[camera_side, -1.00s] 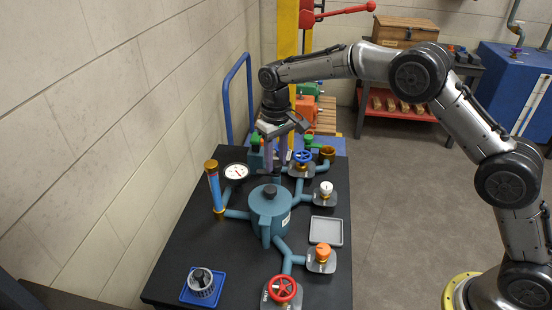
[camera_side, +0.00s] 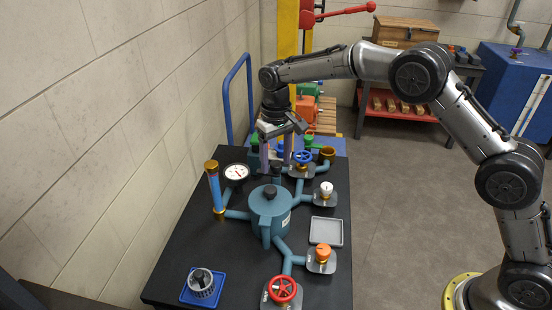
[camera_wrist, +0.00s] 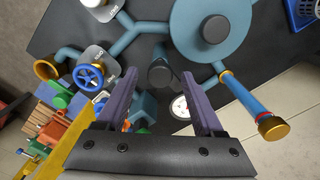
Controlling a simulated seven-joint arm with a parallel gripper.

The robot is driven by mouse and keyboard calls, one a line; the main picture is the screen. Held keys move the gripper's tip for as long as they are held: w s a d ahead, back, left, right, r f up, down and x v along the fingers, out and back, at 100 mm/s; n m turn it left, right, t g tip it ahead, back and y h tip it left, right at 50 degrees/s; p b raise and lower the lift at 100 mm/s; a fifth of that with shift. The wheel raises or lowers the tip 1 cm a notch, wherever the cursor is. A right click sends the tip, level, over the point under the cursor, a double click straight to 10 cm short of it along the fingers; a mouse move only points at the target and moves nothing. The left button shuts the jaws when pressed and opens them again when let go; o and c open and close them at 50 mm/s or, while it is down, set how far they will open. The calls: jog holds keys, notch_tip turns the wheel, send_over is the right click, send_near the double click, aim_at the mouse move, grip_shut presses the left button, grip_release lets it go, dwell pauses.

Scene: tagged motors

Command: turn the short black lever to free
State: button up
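A short black part (camera_wrist: 161,76), which looks like the lever, sits at the end of a teal pipe stub behind the teal vessel (camera_side: 270,215). In the side view it shows as a dark upright piece (camera_side: 277,174) between the finger ends. My gripper (camera_side: 276,165) points down over it and is open. In the wrist view the two purple fingers (camera_wrist: 159,74) stand well apart, with the black part in the gap; I see no clear contact. The lever's pointing direction and any markings are not readable. A black knob (camera_wrist: 215,29) tops the vessel.
Close by are a blue handwheel (camera_side: 303,157), a pressure gauge (camera_side: 236,172) and a brass-capped blue tube (camera_side: 214,188). A white knob (camera_side: 326,188), orange knob (camera_side: 322,252) and red handwheel (camera_side: 282,289) sit on other branches. A grey tray (camera_side: 326,231) lies at right.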

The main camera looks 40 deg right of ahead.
aim_at(276, 164)
notch_tip(276, 164, up, 14)
dwell(0.6)
jog(key=shift+f, duration=0.1)
